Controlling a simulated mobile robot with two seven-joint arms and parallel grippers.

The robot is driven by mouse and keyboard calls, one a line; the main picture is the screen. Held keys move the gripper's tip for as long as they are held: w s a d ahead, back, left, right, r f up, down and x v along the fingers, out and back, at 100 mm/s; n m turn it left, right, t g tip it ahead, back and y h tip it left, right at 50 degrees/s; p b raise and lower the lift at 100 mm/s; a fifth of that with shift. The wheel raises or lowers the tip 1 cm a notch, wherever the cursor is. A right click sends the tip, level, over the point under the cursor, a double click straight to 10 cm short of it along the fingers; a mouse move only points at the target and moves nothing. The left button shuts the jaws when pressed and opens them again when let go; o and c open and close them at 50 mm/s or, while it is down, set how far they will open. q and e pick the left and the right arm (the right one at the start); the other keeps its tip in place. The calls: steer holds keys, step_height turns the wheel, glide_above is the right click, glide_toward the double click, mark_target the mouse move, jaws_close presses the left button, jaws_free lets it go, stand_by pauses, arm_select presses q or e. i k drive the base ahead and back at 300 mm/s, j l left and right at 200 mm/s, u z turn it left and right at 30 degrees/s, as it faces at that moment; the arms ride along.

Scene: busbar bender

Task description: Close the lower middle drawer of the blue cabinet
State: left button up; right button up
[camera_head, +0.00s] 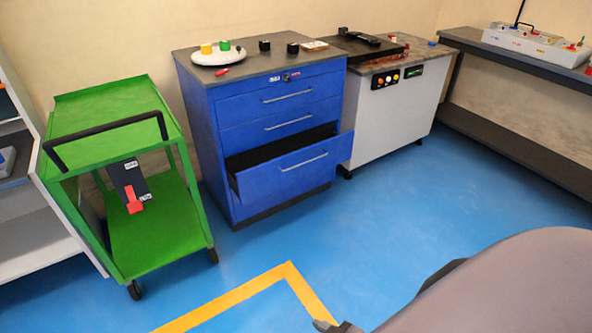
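The blue cabinet (205,130) stands against the back wall in the head view. Its lower middle drawer (290,168) is pulled out, with a long light handle (304,161) across its front and a dark inside showing. The two drawers above it, upper (250,103) and second (250,134), are shut. The cabinet front below the open drawer is partly hidden by it. A large grey-brown part of my arm fills the lower right corner. A small dark tip, perhaps of my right gripper (337,326), shows at the bottom edge, far from the drawer. My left gripper is out of view.
A green cart (155,215) with a black handle stands left of the cabinet. A white machine cabinet (390,105) stands close on its right. Small items lie on the cabinet top. The blue floor (350,225) before the drawer is clear, with a yellow line (235,298).

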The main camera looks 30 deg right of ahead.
mark_target(253, 183)
steer(key=i+l, duration=0.6)
steer(key=i+l+z, duration=0.1)
steer(key=i+l, duration=0.45)
steer(key=i, duration=0.15)
steer(key=i+l, duration=0.55)
steer(key=i+z, duration=0.05)
steer(key=i, duration=0.05)
